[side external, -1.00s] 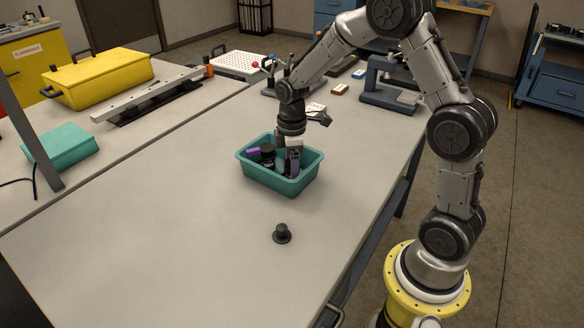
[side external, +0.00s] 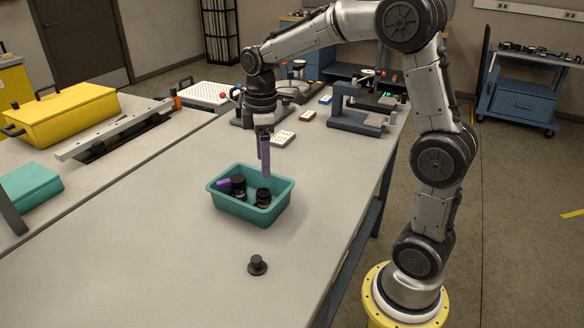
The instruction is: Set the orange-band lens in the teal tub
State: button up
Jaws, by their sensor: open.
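The teal tub (side external: 217,198) stands on the light worktable. Inside are a black lens (side external: 238,187) at the left, another dark lens (side external: 263,198) at the right, and a small purple item (side external: 223,184) by the left wall. No orange band can be made out on either lens at this size, so I cannot tell which is the orange-band one. My gripper (side external: 265,174) points down above the right part of the tub, over the right lens. It is open, its fingers look purplish, and nothing shows held between them.
A small black knob-like piece (side external: 257,265) stands on the table in front of the tub. Flat cards (side external: 284,137) and a blue-grey stand (side external: 360,118) lie behind. A yellow case (side external: 65,115) and a teal box (side external: 30,187) are at the left.

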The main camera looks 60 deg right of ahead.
jog(key=s+a+r+m+t, duration=0.2)
jog(key=s+a+m, duration=0.2)
jog(key=s, duration=0.6)
jog(key=s+a+r+m+t, duration=0.1)
jog(key=s+a+m+t, duration=0.2)
jog(key=s, duration=0.7)
jog(key=shift+s+a+r+m, duration=0.35)
jog(key=shift+a+r+m, duration=0.05)
jog(key=shift+m, duration=0.1)
